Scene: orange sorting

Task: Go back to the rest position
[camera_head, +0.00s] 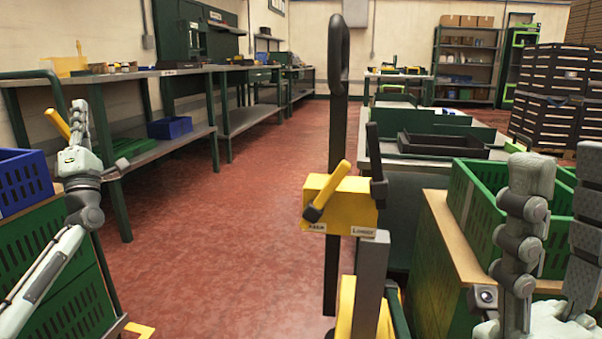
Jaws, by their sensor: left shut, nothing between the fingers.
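My left gripper (78,110) is at the left of the head view, at the end of my pale grey left arm, which rises from the bottom left corner. Its fingers point up and are close together, with nothing seen between them. It shows in front of the workbench at the left and above a green crate.
A blue crate (22,183) tops green crates at the left. A yellow lever box (340,205) on a dark post stands in the middle. An open green crate (478,190) is at the right. Workbenches line the left wall. The red floor (225,220) between is clear.

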